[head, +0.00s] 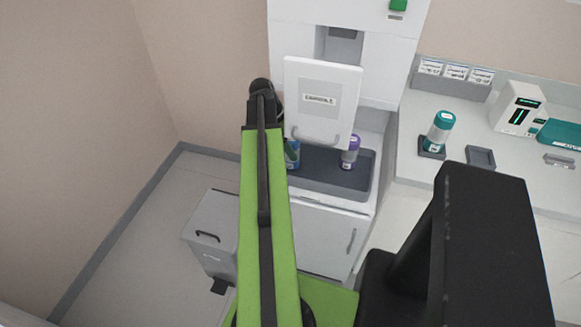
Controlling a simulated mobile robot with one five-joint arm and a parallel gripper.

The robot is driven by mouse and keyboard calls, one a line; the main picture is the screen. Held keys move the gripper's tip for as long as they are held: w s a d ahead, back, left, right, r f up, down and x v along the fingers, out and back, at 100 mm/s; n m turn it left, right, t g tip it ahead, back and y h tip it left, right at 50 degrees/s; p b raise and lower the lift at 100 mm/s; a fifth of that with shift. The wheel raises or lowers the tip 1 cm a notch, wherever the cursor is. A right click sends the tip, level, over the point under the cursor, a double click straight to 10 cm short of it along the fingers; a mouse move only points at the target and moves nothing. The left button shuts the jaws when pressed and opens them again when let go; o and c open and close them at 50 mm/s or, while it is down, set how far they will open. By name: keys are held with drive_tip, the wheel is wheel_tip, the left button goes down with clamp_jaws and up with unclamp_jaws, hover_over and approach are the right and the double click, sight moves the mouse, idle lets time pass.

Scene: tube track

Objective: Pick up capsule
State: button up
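Several capsules show in the head view. A capsule with a purple cap (350,152) stands in a dark grey tray (340,186) in the bay of the white cabinet, partly under a raised white flap. A capsule with teal parts (292,155) stands at the tray's left, partly hidden by my green arm and the flap. Another teal-and-white capsule (440,130) stands upright in a dark holder (431,150) on the right counter. My arm reaches up to a dark joint beside the flap. I cannot see my gripper's fingers.
The labelled white flap (322,101) with a handle hangs over the tray. A grey bin (211,235) stands on the floor at left. The right counter bears an empty dark holder (481,158), a white device (517,108) and a teal case (560,134).

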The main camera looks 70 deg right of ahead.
drive_tip(key=c, duration=1.6)
wheel_tip(320, 180, up, 7)
drive_tip(key=p, duration=0.7)
drive_tip(key=shift+r, duration=0.1)
drive_tip(key=shift+w+r+p, duration=0.2)
drive_tip(key=shift+w+p, duration=0.05)
drive_tip(key=shift+p, duration=0.1)
drive_tip(key=w+a, duration=0.2)
drive_tip(key=w, duration=0.6)
drive_tip(key=w+a, duration=0.3)
drive_tip(key=w, duration=0.5)
drive_tip(key=shift+w+a+f+b, duration=0.3)
drive_tip(key=shift+w+b, duration=0.05)
